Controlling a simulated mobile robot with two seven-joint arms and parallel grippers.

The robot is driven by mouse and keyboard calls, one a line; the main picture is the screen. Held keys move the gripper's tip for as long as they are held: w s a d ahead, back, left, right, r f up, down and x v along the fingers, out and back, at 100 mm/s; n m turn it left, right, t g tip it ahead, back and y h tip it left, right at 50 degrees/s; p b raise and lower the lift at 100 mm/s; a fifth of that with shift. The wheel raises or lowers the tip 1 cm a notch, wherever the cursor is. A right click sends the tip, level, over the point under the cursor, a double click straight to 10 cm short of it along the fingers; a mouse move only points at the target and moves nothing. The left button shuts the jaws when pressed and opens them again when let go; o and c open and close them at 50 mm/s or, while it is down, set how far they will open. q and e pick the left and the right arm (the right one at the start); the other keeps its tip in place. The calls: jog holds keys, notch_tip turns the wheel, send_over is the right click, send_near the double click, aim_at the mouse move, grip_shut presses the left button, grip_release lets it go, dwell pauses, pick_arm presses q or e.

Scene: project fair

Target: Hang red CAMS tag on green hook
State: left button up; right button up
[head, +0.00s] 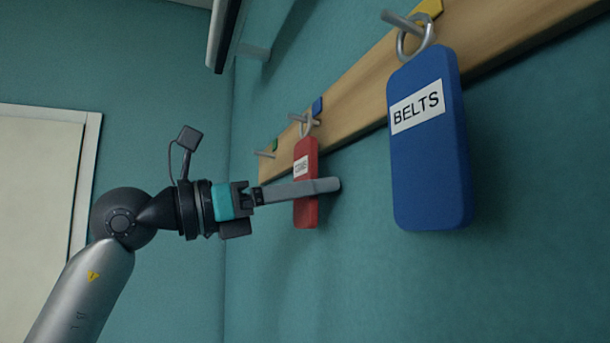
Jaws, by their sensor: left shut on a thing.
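The red CAMS tag (306,214) hangs upright with its metal ring (308,125) at the blue-marked hook (297,117). The ring overlaps this peg in the picture; I cannot tell for sure whether it is still around it. My left gripper (312,188) reaches in from the left and is shut on the red tag, its fingers lying across the tag's lower half and hiding part of it. The green hook (264,154), a bare metal peg below a green marker (274,144), is farther left along the board. My right gripper is not in view.
A wooden board (350,103) runs along the teal wall. A large blue BELTS tag (430,170) hangs by its ring from the yellow-marked hook (400,20) at right, nearer the camera. A dark fixture (222,35) juts out above. The green hook carries nothing.

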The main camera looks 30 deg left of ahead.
pick_arm(q)
jog(key=shift+c, duration=0.7)
jog(key=shift+r, duration=0.1)
jog(key=shift+r, duration=0.1)
jog(key=shift+r+p, duration=0.35)
jog(key=shift+p, duration=0.15)
jog(key=shift+a, duration=0.1)
jog(key=shift+r+b+v, duration=0.25)
jog(key=shift+b+v, duration=0.25)
jog(key=shift+v, duration=0.7)
jog(key=shift+r+b+v, duration=0.2)
jog(key=shift+b+v, duration=0.35)
jog(key=shift+v, duration=0.65)
jog(key=shift+r+b+v, duration=0.25)
jog(key=shift+b+v, duration=0.25)
jog(key=shift+v, duration=0.75)
jog(key=shift+s+r, duration=0.1)
